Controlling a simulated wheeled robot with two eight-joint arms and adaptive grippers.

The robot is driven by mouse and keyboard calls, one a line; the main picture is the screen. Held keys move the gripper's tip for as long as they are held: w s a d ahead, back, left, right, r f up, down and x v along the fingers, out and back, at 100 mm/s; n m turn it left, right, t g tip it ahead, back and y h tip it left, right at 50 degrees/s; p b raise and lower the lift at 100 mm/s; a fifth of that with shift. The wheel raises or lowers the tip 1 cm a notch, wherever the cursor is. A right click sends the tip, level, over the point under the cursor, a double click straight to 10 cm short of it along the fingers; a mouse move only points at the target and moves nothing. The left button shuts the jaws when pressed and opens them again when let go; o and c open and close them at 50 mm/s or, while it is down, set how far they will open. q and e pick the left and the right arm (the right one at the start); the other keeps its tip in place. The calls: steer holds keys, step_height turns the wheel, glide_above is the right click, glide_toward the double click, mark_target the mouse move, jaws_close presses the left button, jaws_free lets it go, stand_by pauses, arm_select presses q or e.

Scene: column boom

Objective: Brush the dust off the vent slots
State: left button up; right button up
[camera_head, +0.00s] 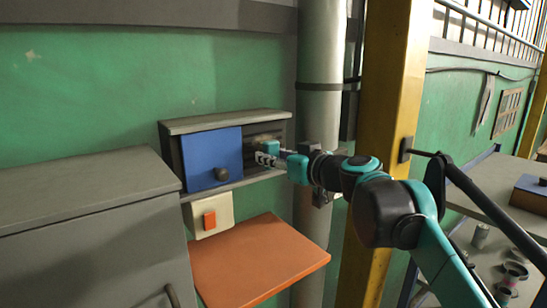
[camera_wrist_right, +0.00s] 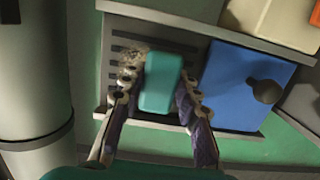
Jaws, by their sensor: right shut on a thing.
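The vent is a grey box (camera_head: 225,122) on the green wall, with dark slots (camera_wrist_right: 122,94) in its open part. A pale, speckled dust patch (camera_wrist_right: 132,62) lies over the slots beside my gripper's finger. A blue panel (camera_head: 212,158) with a dark knob covers the other part of the box. My right gripper (camera_head: 267,157) is in front of the slots, shut on a teal block (camera_wrist_right: 161,83) that looks like the brush; it also shows in the head view (camera_head: 271,147). Its bristles are hidden, and I cannot tell whether it touches the slots. My left gripper is not in view.
Below the vent are a cream box with an orange button (camera_head: 209,219) and an orange shelf (camera_head: 255,262). A grey cabinet (camera_head: 90,235) stands at left. A grey pipe (camera_head: 320,70) and yellow column (camera_head: 392,80) stand close at right, the column beside my arm.

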steer(key=shift+s+d+r, duration=0.1)
steer(key=shift+s, duration=0.05)
steer(key=shift+w+a, duration=0.25)
steer(key=shift+w, duration=0.15)
steer(key=shift+w+a, duration=0.15)
steer(key=shift+w, duration=0.05)
steer(key=shift+w+a, duration=0.2)
steer(key=shift+w, duration=0.05)
steer(key=shift+d+p, duration=0.15)
steer(key=shift+p, duration=0.15)
